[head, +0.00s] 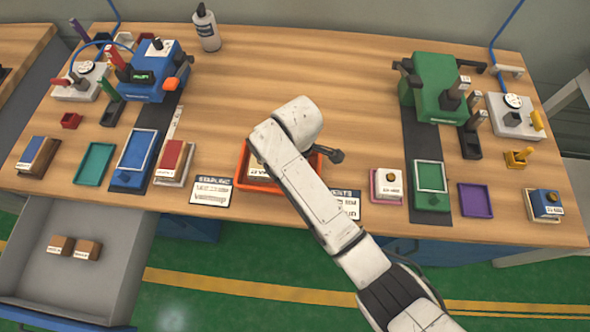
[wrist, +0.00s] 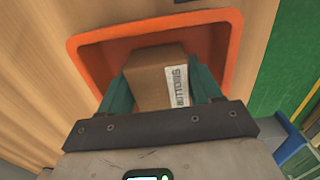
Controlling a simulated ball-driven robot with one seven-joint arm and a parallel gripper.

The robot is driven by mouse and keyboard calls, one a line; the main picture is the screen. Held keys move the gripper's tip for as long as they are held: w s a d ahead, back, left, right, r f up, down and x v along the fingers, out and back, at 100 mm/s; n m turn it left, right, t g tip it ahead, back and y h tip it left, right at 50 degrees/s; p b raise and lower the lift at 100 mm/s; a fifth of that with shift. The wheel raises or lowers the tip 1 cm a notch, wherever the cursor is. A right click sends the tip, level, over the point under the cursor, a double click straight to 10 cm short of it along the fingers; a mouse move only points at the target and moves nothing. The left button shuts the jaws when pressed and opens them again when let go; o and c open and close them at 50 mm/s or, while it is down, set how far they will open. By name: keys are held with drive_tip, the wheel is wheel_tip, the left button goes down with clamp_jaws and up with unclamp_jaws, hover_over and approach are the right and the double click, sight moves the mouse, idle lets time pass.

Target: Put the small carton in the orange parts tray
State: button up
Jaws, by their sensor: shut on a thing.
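The orange parts tray (head: 243,184) sits near the front edge of the bench, partly hidden by my arm in the head view. In the wrist view its orange rim (wrist: 150,27) frames a small brown carton (wrist: 155,68) with a white printed label. My gripper (wrist: 160,80) is shut on this carton, with one green finger on each side. The carton is within the tray's outline; I cannot tell whether it touches the tray floor. In the head view my arm hides the fingers. Two more small brown cartons (head: 61,245) (head: 87,249) lie in the open grey drawer.
The drawer (head: 110,278) juts out at the lower left. Printed cards (head: 211,191) (head: 347,204) flank the orange tray. A teal tray (head: 94,164), a purple tray (head: 476,201), a blue machine (head: 150,80) and a green machine (head: 435,85) stand farther out. The bench behind the tray is clear.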

drive_tip(key=shift+f, duration=0.1)
drive_tip(key=o, duration=1.1)
wheel_tip(320, 180, up, 11)
drive_tip(key=shift+r+p, duration=0.15)
drive_tip(key=shift+p, duration=0.65)
drive_tip(key=shift+r+p, duration=0.45)
drive_tip(key=shift+w, duration=0.1)
